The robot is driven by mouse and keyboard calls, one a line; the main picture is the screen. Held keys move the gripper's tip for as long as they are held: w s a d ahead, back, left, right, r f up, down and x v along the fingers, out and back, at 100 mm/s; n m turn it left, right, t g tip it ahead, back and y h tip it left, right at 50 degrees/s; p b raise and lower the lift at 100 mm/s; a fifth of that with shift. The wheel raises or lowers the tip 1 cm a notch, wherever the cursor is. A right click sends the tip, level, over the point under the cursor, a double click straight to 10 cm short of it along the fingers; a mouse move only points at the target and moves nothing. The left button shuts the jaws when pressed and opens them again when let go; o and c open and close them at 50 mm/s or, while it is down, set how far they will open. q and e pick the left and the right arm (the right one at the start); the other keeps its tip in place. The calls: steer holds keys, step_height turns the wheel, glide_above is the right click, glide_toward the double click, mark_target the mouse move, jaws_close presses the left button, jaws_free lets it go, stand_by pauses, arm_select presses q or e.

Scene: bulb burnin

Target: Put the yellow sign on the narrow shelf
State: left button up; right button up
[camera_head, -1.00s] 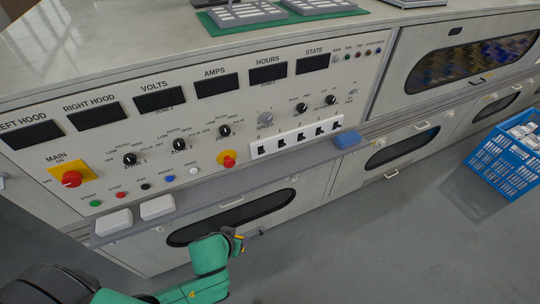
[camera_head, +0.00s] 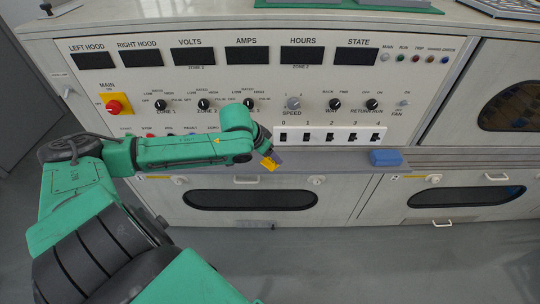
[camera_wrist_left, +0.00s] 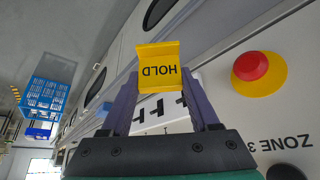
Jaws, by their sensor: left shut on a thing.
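The yellow sign (camera_head: 269,163), folded and marked HOLD, is small and partly hidden in the head view. In the left wrist view the yellow sign (camera_wrist_left: 158,52) is clear, with its lettering upside down. My left gripper (camera_head: 272,157) is shut on it, one finger on each side. The narrow shelf (camera_head: 335,159) is the grey ledge along the foot of the control panel. The sign appears in front of the shelf in the head view; I cannot tell whether they touch. My right gripper is not in view.
A blue block (camera_head: 386,158) sits on the shelf to the right, with a bare stretch between it and the sign. A red emergency button (camera_wrist_left: 250,66) on a yellow base is near the gripper in the wrist view.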

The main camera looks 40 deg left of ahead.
arm_select(q)
steer(key=w+a, duration=0.4)
steer(key=w, duration=0.2)
steer(key=shift+s+a+f, duration=0.1)
steer(key=shift+f, duration=1.65)
steer(key=shift+s+a+f, duration=0.1)
steer(key=shift+f, duration=1.65)
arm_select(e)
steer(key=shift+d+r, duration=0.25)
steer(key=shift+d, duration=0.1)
arm_select(q)
steer(key=shift+f, duration=0.1)
steer(key=o, duration=1.1)
steer(key=shift+c, duration=0.2)
steer(key=p+v, duration=0.4)
steer(key=v, duration=0.8)
steer(key=shift+r, duration=0.2)
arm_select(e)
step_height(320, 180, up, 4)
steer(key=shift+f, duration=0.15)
